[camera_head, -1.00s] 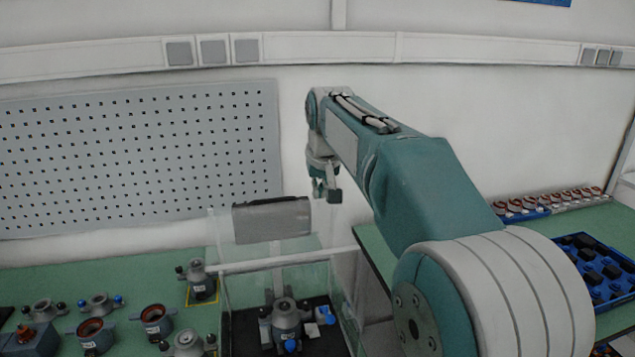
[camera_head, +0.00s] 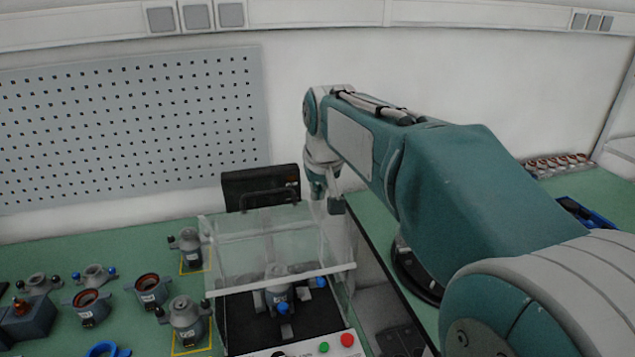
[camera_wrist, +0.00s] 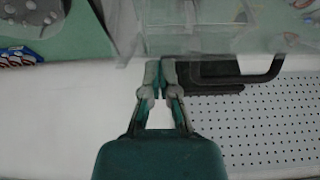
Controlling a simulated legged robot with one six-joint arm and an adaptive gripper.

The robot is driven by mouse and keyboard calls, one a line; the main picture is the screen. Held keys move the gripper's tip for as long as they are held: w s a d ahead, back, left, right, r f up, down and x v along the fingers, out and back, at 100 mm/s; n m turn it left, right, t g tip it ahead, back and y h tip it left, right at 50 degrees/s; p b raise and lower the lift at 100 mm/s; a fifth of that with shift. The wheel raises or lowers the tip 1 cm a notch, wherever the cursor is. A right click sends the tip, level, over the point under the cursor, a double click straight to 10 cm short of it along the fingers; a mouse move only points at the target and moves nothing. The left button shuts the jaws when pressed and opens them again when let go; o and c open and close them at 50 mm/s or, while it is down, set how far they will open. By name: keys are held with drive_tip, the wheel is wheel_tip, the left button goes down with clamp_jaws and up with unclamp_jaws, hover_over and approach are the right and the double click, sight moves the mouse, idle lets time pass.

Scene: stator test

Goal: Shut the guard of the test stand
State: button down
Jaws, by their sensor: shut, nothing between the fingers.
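My gripper (camera_head: 328,202) is shut and empty, right of the handle near the guard's upper right corner. In the wrist view its fingertips (camera_wrist: 160,66) are at the guard's edge; I cannot tell if they touch. A grey stator (camera_head: 277,295) with blue parts sits under the guard.
A black box (camera_head: 235,188) stands behind the guard. Several stators, one in a yellow square (camera_head: 187,322), stand on the green table to the left. A panel with red and green buttons (camera_head: 335,345) is at the stand's front. A pegboard (camera_head: 130,130) covers the wall.

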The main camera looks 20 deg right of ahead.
sight(322, 220)
drive_tip(key=s+f, duration=0.1)
drive_tip(key=f, duration=0.2)
drive_tip(key=s+f, duration=0.1)
drive_tip(key=shift+s+f, duration=0.35)
drive_tip(key=shift+f, duration=0.05)
drive_tip(key=shift+w+f+g, duration=0.3)
drive_tip(key=shift+w+f, duration=0.15)
drive_tip(key=shift+f, duration=0.05)
drive_tip(key=shift+s+a+f, duration=0.1)
drive_tip(key=shift+s+f, duration=0.1)
drive_tip(key=shift+s, duration=0.1)
drive_tip(key=shift+s+f, duration=0.6)
drive_tip(key=shift+f, duration=0.15)
drive_tip(key=shift+s+f, duration=0.55)
drive_tip(key=shift+f, duration=0.2)
wheel_tip(322, 220, down, 8)
drive_tip(key=s, duration=0.1)
drive_tip(key=shift+s, duration=0.3)
drive_tip(key=shift+r, duration=0.1)
